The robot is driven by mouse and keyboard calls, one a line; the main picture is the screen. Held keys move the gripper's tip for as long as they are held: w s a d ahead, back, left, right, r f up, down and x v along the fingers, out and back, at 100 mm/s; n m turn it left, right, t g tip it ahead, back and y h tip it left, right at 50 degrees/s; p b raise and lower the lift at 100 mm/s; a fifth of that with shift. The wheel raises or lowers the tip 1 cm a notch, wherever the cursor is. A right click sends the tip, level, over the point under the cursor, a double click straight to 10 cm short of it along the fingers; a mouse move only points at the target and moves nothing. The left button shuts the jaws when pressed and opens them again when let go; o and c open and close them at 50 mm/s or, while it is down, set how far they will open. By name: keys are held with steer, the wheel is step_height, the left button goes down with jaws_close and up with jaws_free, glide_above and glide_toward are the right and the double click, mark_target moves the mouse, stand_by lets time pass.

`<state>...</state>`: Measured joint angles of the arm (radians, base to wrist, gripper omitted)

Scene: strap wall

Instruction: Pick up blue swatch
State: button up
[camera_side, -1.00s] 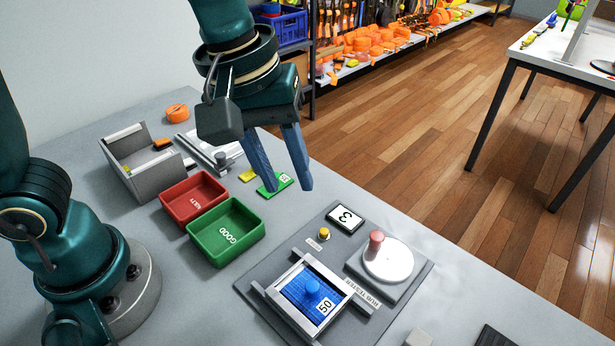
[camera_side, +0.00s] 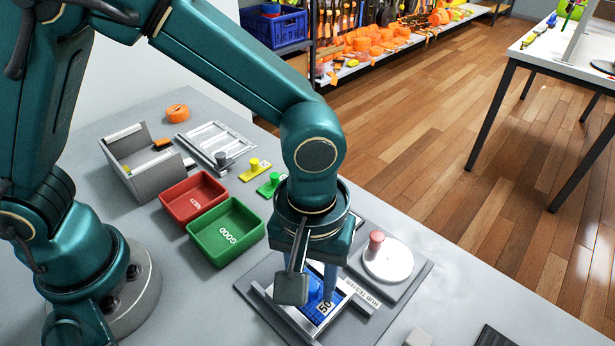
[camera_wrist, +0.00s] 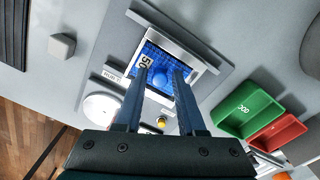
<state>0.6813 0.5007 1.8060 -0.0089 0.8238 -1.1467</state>
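The blue swatch (camera_side: 315,297), a blue woven square with a "50" label and a blue knob, lies in the light frame of the rub tester. In the wrist view the swatch (camera_wrist: 151,56) shows ahead of the fingers. My gripper (camera_wrist: 160,75) is open, its two fingers spread, with the blue knob showing between the tips. In the side view my gripper is above the swatch, fingers pointing down, and hides part of it. I cannot tell how far the tips are above the swatch.
The rub tester base (camera_side: 258,318) also carries a white disc (camera_side: 388,262) with a pink knob. Yellow (camera_side: 255,172) and green (camera_side: 271,187) swatches lie behind. A small grey block (camera_wrist: 62,46) is nearby.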

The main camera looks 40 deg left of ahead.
jaws_close()
